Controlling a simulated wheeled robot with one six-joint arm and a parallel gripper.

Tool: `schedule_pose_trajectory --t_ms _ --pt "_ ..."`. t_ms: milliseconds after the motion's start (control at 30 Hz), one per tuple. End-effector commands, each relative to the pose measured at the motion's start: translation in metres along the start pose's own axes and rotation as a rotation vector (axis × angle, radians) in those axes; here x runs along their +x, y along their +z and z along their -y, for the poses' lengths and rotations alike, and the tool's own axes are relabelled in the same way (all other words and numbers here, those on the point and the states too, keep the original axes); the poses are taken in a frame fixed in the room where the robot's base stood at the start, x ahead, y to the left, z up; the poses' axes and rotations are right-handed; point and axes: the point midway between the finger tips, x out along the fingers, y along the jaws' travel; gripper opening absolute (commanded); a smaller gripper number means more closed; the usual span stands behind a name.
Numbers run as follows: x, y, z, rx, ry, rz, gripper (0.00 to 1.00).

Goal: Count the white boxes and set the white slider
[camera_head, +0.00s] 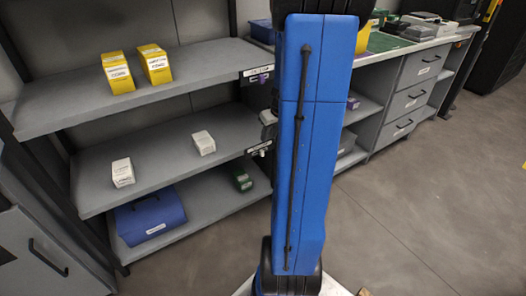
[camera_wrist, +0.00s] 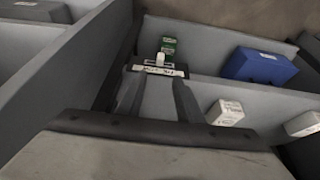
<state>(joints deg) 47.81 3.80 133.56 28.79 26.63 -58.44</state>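Two white boxes stand apart on the middle shelf in the head view, one at the left (camera_head: 123,172) and one farther right (camera_head: 203,143). Both show in the wrist view, one nearer (camera_wrist: 224,112) and one cut by the right edge (camera_wrist: 303,124). A slider plate (camera_head: 259,148) sits on the front edge of the middle shelf, partly beside my blue arm. In the wrist view, a labelled plate with a small white piece (camera_wrist: 166,57) lies just beyond my gripper (camera_wrist: 157,77). Its dark fingers are apart with nothing seen between them; contact is unclear. My arm hides my gripper in the head view.
Two yellow boxes (camera_head: 136,68) stand on the top shelf (camera_head: 60,105), with another slider plate (camera_head: 258,71) on its edge. A blue case (camera_head: 150,215) and a green box (camera_head: 242,180) are on the bottom shelf. The floor (camera_head: 440,170) at right is clear.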

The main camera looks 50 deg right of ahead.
Motion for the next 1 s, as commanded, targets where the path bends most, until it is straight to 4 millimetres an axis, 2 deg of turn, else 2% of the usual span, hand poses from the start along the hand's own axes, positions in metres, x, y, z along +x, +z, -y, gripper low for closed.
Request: schedule_pose_trajectory --t_ms 100,700,1000 --pt "0.02 0.001 0.001 0.001 -0.002 0.004 0.33" --pt "0.104 0.001 0.001 0.002 -0.001 0.004 0.33" --pt "0.13 0.001 0.001 0.001 0.0 0.002 0.33"
